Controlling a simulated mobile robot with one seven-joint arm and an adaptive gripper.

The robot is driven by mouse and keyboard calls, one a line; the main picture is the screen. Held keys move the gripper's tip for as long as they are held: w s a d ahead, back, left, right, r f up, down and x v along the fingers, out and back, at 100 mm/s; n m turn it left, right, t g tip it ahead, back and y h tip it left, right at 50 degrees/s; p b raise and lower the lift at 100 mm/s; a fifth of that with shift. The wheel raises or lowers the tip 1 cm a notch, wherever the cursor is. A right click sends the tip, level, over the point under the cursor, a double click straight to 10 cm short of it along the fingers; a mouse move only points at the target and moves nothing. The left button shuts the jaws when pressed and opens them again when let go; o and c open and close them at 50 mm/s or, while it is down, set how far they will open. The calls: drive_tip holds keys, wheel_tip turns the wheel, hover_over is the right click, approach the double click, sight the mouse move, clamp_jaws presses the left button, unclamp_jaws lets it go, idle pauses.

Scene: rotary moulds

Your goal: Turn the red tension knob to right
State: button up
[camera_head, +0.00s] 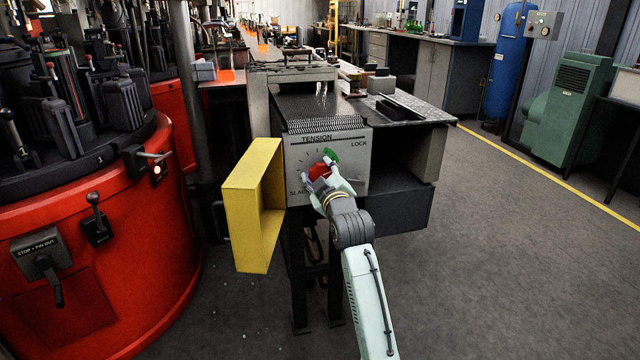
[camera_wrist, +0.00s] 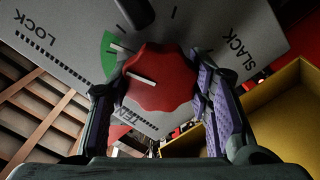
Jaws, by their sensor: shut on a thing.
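The red knob (camera_head: 319,171) sits on the grey panel (camera_head: 352,172) marked TENSION, with LOCK at the right and SLACK at the lower left. A green zone (camera_head: 331,155) lies at the knob's upper right. In the wrist view the red knob (camera_wrist: 165,90) is scalloped and has a white pointer line, directed left, close to the green zone (camera_wrist: 109,55). LOCK reads at left there and SLACK at right. My gripper (camera_head: 328,183) is shut on the knob, and in the wrist view one finger of my gripper (camera_wrist: 155,100) stands on each side of it.
A yellow open box-like guard (camera_head: 246,210) stands just left of the panel. A large red rotary machine (camera_head: 120,260) with levers fills the left. A dark bench top (camera_head: 350,105) lies behind the panel. Open floor (camera_head: 500,270) is to the right.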

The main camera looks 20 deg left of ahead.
drive_tip(key=shift+f+n+b, duration=0.1)
drive_tip(key=shift+n+b, duration=1.1)
drive_tip(key=shift+n, duration=0.8)
drive_tip(key=o, duration=1.2)
drive_tip(key=shift+c, duration=0.2)
drive_tip(key=shift+s, duration=0.1)
drive_tip(key=v, duration=1.1)
drive_tip(key=shift+s+d, duration=0.25)
drive_tip(key=shift+s, duration=0.05)
